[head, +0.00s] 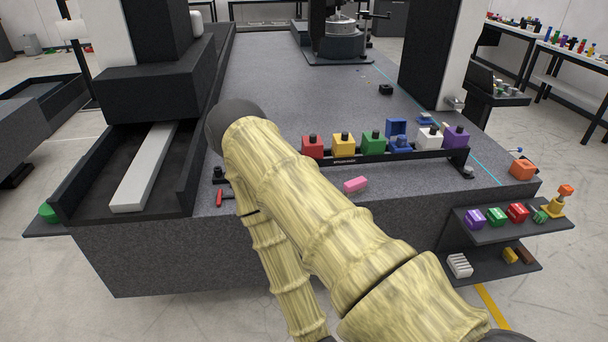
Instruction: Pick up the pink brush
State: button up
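A small pink block-shaped thing (356,184), which I take for the pink brush, lies on the dark speckled granite bed (420,185) near its front edge. No bristles can be made out at this size. It lies just right of my yellow, bamboo-textured arm and in front of the row of coloured blocks. My arm rises from the bottom, bends at a dark joint, and a thinner link runs back down out of the picture. My gripper is not in view.
A low black rail (400,159) with red, yellow, green, blue, white and purple blocks stands behind the pink thing. A red-handled tool (219,198) lies left of my arm. Side shelves (500,230) hold small coloured items. The granite is clear right of the pink thing.

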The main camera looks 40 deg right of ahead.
aim_at(355, 186)
jog(key=z, duration=0.05)
jog(key=i, duration=0.85)
jog(key=z, duration=0.95)
jog(key=i, duration=0.6)
jog(key=z, duration=0.6)
